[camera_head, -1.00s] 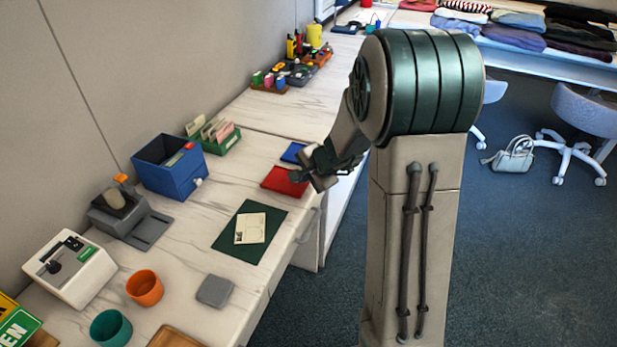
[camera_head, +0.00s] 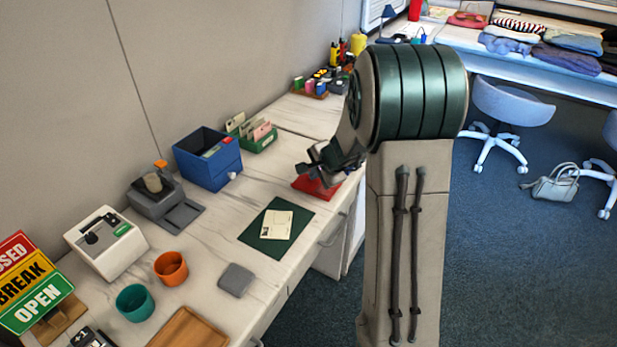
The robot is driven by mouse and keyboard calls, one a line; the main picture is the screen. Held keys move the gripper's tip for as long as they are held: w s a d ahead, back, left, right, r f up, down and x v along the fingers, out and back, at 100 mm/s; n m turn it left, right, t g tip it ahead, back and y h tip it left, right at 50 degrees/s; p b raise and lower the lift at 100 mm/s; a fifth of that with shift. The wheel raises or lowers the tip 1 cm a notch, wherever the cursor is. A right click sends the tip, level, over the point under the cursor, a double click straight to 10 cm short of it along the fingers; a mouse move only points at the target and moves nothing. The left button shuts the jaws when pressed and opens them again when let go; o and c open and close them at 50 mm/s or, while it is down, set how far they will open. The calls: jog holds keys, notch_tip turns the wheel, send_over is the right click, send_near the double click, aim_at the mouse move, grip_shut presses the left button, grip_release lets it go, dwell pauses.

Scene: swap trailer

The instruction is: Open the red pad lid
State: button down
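The red pad (camera_head: 314,188) lies on the white marbled counter, near its front edge, just beyond the dark green mat. My gripper (camera_head: 306,162) is over the far side of the red pad and hides part of it. The red pad's lid looks shut, but the gripper covers its far edge. I cannot tell whether the gripper touches the lid. The fingers are small and dark, so their opening is unclear.
A green mat (camera_head: 258,236) with a card lies nearer on the counter (camera_head: 216,222). A blue box (camera_head: 207,160) and a green card tray (camera_head: 262,142) stand toward the wall. Orange (camera_head: 171,268) and teal (camera_head: 135,302) cups stand at the near left.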

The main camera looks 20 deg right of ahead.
dwell(0.3)
jog(key=s, duration=0.2)
jog(key=s+d+r, duration=0.1)
jog(key=shift+b, duration=0.4)
jog(key=p+v, duration=0.2)
jog(key=v, duration=0.8)
jog(key=w+d+n+g+y+p, duration=0.3)
jog(key=d+n+y+p, duration=0.1)
jog(key=d+n+p, duration=0.25)
jog(key=shift+n, duration=0.35)
jog(key=x, duration=0.8)
jog(key=shift+w+d+f, duration=0.15)
jog(key=shift+w+f, duration=0.25)
jog(key=shift+w, duration=0.1)
jog(key=w+a, duration=0.1)
jog(key=w+a+f+p, duration=0.1)
jog(key=shift+a+f, duration=0.15)
jog(key=shift+a, duration=0.15)
jog(key=shift+w+a+f, duration=0.2)
jog(key=shift+w+a, duration=0.15)
jog(key=shift+f, duration=0.15)
